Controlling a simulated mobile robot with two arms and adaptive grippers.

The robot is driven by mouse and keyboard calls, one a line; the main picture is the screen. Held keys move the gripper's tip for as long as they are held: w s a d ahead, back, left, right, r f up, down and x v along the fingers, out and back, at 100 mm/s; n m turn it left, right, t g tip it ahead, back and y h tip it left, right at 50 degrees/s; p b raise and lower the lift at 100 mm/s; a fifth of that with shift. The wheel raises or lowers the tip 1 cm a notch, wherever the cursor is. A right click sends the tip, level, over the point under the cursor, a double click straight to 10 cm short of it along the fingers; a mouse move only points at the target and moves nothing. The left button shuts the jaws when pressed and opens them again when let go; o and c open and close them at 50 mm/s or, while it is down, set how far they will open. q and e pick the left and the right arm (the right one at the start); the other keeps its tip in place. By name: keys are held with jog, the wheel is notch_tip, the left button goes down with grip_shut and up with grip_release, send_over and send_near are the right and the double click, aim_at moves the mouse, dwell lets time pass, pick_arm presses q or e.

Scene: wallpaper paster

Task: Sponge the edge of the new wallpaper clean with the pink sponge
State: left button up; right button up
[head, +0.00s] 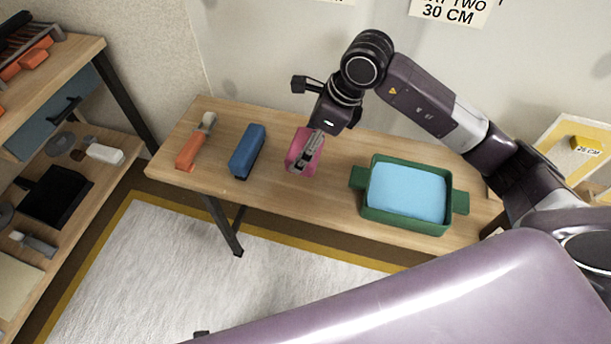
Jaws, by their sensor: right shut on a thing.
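The pink sponge (298,141) is at the middle of the wooden bench, between the blue block and the green tub. My right gripper (308,156) comes down from above and is shut on the sponge, its fingers covering part of it. I cannot tell whether the sponge touches the bench top or is slightly above it. My left gripper is not in view. The edge of the new wallpaper cannot be made out; a pale wall (270,45) stands behind the bench.
On the bench (330,195) are an orange-handled tool (190,150), a blue block (247,152) and a green tub (375,216) of light blue liquid (407,192). A shelf unit (112,182) with tools stands at the left.

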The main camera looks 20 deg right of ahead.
notch_tip(320, 180, down, 9)
jog(key=shift+r+b, duration=0.2)
jog(key=shift+b, duration=0.2)
jog(key=shift+f, duration=0.35)
jog(key=o, duration=1.1)
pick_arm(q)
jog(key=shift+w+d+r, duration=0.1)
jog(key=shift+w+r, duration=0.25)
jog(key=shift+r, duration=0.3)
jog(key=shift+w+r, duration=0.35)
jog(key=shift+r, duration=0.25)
pick_arm(e)
jog(key=shift+o, duration=0.2)
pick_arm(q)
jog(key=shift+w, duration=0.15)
